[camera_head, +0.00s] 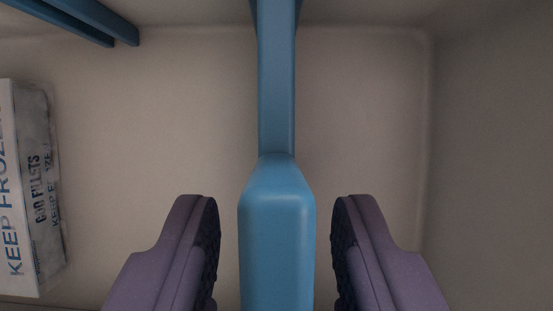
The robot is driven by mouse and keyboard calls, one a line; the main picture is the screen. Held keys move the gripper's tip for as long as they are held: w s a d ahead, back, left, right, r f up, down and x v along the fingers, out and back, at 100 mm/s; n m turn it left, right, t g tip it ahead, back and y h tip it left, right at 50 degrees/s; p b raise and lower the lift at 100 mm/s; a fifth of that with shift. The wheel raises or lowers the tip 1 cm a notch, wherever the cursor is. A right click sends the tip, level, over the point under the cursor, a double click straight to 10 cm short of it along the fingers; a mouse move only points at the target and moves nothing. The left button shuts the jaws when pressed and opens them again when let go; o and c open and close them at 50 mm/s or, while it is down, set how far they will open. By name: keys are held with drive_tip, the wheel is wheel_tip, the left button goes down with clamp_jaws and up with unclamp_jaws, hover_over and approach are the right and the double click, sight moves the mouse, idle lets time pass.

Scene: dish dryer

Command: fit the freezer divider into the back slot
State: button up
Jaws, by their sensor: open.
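The blue divider (277,230) runs up the middle of the view, with a wide block at the bottom narrowing to a thinner bar toward the top edge. My gripper (276,225) is open, with one purple finger on each side of the wide block. A clear gap shows between each finger and the divider. The divider's top end meets or passes the upper frame edge, so I cannot tell how it sits in the back slot. Its lower end is cut off by the frame.
A white box marked "KEEP FROZEN" and "COD FILLETS" (30,190) lies at the left. Blue rails (75,20) cross the upper left corner. The pale bin floor (150,130) is bare on both sides of the divider. A wall (490,150) rises at the right.

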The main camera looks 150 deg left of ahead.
drive_tip(key=shift+w+f, duration=0.15)
drive_tip(key=shift+f, duration=0.35)
drive_tip(key=shift+r, duration=0.15)
clamp_jaws()
